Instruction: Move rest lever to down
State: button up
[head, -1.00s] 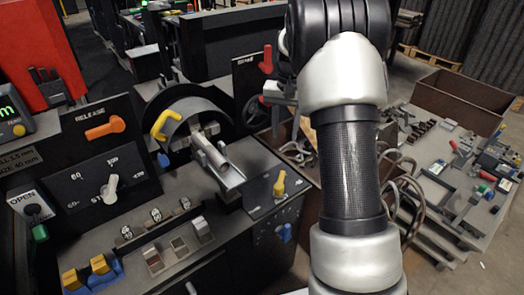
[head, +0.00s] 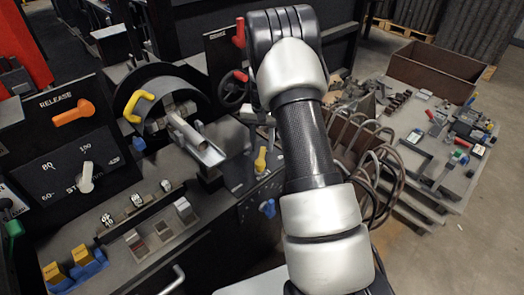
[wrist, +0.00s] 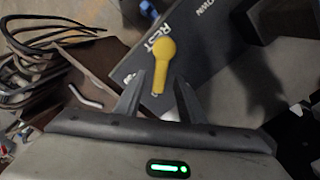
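The rest lever is a yellow lever with a rounded knob (wrist: 162,62), set on a dark panel lettered REST, with DOWN partly readable at upper right. In the wrist view, my gripper (wrist: 160,80) is open, with one finger on each side of the lever's lower part. I cannot tell whether either finger touches it. In the head view, the yellow lever (head: 261,160) stands upright on the machine's sloped panel, just below my gripper (head: 257,115). My gripper's fingers are small and hard to make out there.
A blue knob (head: 267,208) sits below the lever on the panel. A metal chute (head: 195,140) and a yellow handle (head: 138,105) are to the left. A black handwheel (head: 233,88) is behind. Hoses (head: 365,150) and a cluttered table (head: 440,140) are to the right.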

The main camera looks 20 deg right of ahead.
jog(key=shift+f, duration=1.25)
grip_shut()
jog(key=shift+a, duration=0.1)
